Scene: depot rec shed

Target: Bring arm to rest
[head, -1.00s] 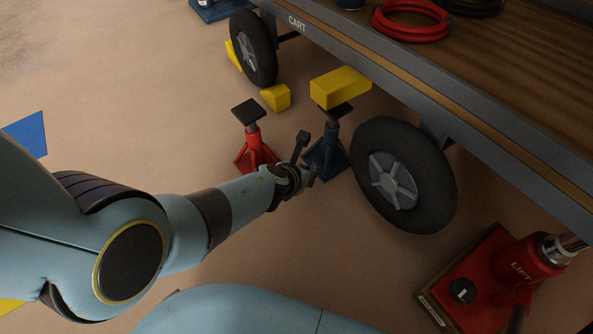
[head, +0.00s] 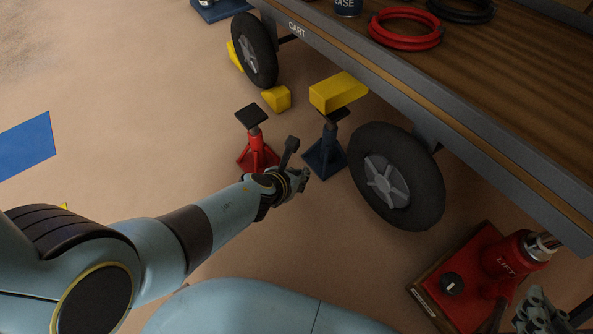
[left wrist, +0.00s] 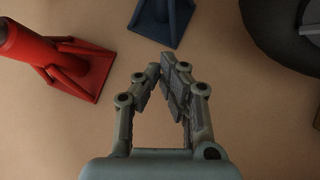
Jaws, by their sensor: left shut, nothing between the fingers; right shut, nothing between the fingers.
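My left arm (head: 160,243) reaches in from the left in the head view. Its gripper (head: 302,178) is shut and empty, low in front of the blue jack stand (head: 325,158) and to the right of the red jack stand (head: 258,153). In the left wrist view the fingertips (left wrist: 166,66) lean together with nothing between them. There the red stand (left wrist: 85,68) is at left and the blue stand (left wrist: 163,20) at top, both apart from the fingers. My right gripper (head: 541,306) shows at the lower right corner of the head view, partly cut off, shut and empty beside the red lift jack (head: 515,258).
A cart (head: 395,66) with a wooden deck fills the upper right. Its near wheel (head: 398,180) stands right of the stands. Yellow chocks (head: 276,98) flank the far wheel (head: 254,50). The floor at left is mostly clear.

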